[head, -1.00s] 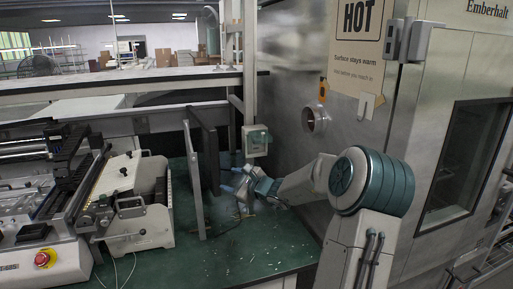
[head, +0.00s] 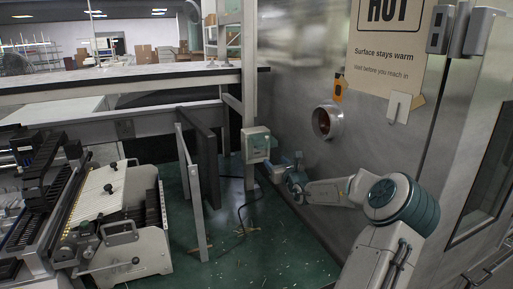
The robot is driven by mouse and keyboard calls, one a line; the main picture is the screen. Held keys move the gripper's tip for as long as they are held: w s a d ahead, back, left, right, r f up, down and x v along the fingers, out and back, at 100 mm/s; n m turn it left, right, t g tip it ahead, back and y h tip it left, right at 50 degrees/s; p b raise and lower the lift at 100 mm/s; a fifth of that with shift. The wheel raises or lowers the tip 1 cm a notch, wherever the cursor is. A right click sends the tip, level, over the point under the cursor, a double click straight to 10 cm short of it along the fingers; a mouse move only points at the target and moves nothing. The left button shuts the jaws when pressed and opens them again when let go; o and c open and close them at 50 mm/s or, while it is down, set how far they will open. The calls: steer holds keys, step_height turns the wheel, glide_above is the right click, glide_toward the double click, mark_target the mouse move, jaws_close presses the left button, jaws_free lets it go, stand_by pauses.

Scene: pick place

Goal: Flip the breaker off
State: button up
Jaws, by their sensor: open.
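My gripper (head: 277,168) is just right of and slightly below the box, at the end of my arm, which reaches in from the right. It looks empty and open, though its fingers are small in the head view. I cannot tell whether it touches the box.
A dark upright panel with a pale frame (head: 196,185) stands left of the box. A machine with a pale housing (head: 130,240) is at the left. A metal wall with a "HOT" sign (head: 389,45) and round port (head: 327,122) rises at right. Green floor surface (head: 240,265) has scattered bits.

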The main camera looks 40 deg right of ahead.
steer(key=p+x, duration=0.1)
steer(key=x, duration=1.2)
steer(key=shift+w+a+p, duration=0.2)
steer(key=shift+a+p, duration=0.1)
steer(key=shift+p, duration=0.05)
steer(key=c, duration=1)
